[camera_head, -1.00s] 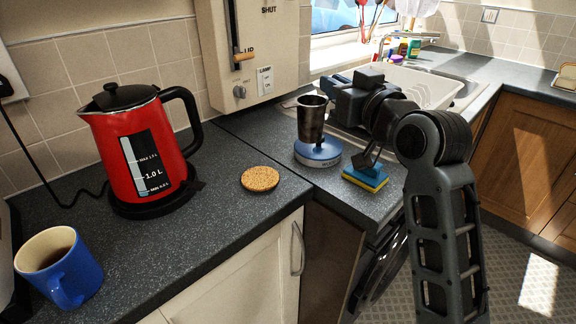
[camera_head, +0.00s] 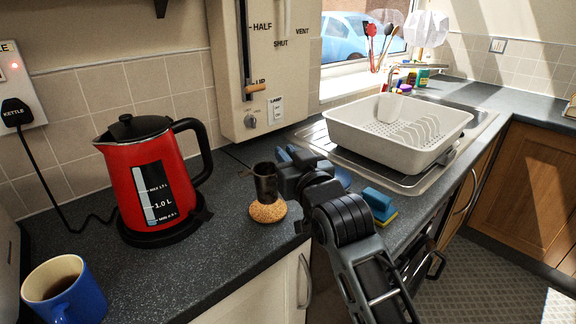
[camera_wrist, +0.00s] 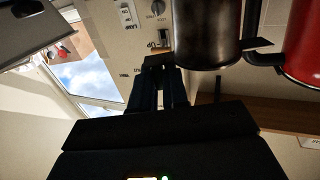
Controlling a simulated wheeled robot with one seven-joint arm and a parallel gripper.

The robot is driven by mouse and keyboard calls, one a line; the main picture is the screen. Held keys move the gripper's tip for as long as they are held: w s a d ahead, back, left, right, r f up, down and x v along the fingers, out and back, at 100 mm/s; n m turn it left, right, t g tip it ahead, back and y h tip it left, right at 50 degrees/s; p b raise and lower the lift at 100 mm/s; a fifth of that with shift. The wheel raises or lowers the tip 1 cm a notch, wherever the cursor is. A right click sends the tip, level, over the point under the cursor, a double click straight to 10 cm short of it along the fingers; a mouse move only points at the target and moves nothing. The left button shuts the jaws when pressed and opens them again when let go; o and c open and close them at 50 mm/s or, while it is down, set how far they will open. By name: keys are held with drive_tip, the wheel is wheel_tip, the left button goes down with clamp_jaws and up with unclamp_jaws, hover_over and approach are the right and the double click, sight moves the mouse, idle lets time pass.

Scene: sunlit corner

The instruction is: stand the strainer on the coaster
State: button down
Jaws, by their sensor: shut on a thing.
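The strainer is a dark metal cup (camera_head: 265,182), upright in the head view. It also shows large at the top of the wrist view (camera_wrist: 208,35). My gripper (camera_head: 283,178) is shut on it from the right; the fingers (camera_wrist: 160,72) also show in the wrist view. The round cork coaster (camera_head: 267,212) lies on the counter. The strainer's lower end overlaps the coaster's back part in the head view. I cannot tell whether it touches the coaster or hangs just above it.
A red kettle (camera_head: 153,180) stands left of the coaster, and a blue mug (camera_head: 66,292) at front left. Right of my gripper are a partly hidden blue disc (camera_head: 343,177) and a sponge (camera_head: 379,203). A white dish rack (camera_head: 355,123) stands behind. The counter's front edge is near.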

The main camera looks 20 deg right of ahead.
drive_tip(key=shift+f, duration=1.15)
drive_tip(key=shift+f, duration=0.1)
drive_tip(key=c, duration=1.1)
unclamp_jaws()
drive_tip(key=shift+c, duration=0.2)
drive_tip(key=shift+s, duration=0.1)
drive_tip(key=s+b, duration=0.1)
drive_tip(key=s, duration=1)
drive_tip(key=shift+s+a, duration=0.2)
drive_tip(key=shift+s, duration=0.2)
drive_tip(key=s+f+g, duration=0.1)
drive_tip(key=s+f, duration=0.3)
drive_tip(key=s, duration=0.6)
drive_tip(key=s+a+f+g, duration=0.1)
drive_tip(key=s+f, duration=0.3)
drive_tip(key=s, duration=0.5)
drive_tip(key=s+f, duration=0.4)
drive_tip(key=s, duration=0.6)
drive_tip(key=s+r+g, duration=0.1)
drive_tip(key=s+r, duration=0.1)
drive_tip(key=s, duration=0.7)
drive_tip(key=shift+s+d+r+y, duration=0.15)
drive_tip(key=shift+s+r+y, duration=0.1)
drive_tip(key=shift+s+y, duration=0.05)
